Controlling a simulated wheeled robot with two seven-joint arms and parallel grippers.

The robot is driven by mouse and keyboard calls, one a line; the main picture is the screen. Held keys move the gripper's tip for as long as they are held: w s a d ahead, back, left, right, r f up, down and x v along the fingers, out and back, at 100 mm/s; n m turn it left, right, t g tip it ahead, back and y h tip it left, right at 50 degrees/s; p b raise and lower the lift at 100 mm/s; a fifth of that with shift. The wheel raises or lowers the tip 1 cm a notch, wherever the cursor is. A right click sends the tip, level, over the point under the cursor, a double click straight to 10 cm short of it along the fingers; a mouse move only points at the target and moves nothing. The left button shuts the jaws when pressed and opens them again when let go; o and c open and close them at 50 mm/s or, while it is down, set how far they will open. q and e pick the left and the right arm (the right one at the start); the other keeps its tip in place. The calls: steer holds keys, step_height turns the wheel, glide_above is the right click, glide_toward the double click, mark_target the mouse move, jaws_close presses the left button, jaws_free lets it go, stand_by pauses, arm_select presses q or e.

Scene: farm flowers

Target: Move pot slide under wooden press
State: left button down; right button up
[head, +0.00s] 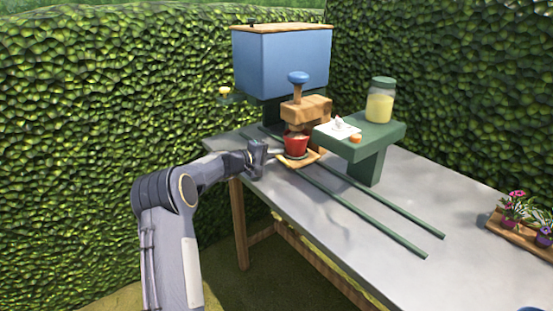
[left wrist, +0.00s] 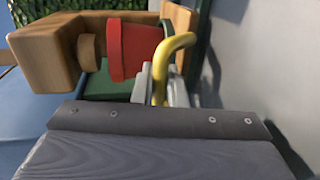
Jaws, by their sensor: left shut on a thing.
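The red pot (head: 296,145) stands upright on the wooden pot slide (head: 298,160), on the green rails of the table. The wooden press (head: 307,108), with its blue knob (head: 298,77), is just above and behind it. The left wrist view, turned sideways, shows the red pot (left wrist: 136,50) with its mouth facing the round ram (left wrist: 88,51) of the press block (left wrist: 42,55). My left gripper (left wrist: 162,88) is shut on the slide's yellow handle (left wrist: 176,45). In the head view my left gripper (head: 271,150) is left of the pot. My right gripper is out of view.
A blue bin (head: 282,60) stands behind the press. A green raised stand (head: 370,133) on the right carries a jar (head: 380,100) and a white card (head: 339,129). The rails (head: 370,215) run clear toward the front right. Potted flowers (head: 516,207) stand at the far right.

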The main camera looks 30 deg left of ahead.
arm_select(q)
steer(key=shift+a, duration=0.15)
steer(key=c, duration=1.5)
jaws_free()
steer(key=shift+c, duration=0.2)
steer(key=v, duration=0.7)
steer(key=shift+s+b, duration=0.3)
steer(key=shift+s, duration=0.1)
steer(key=shift+r, duration=0.1)
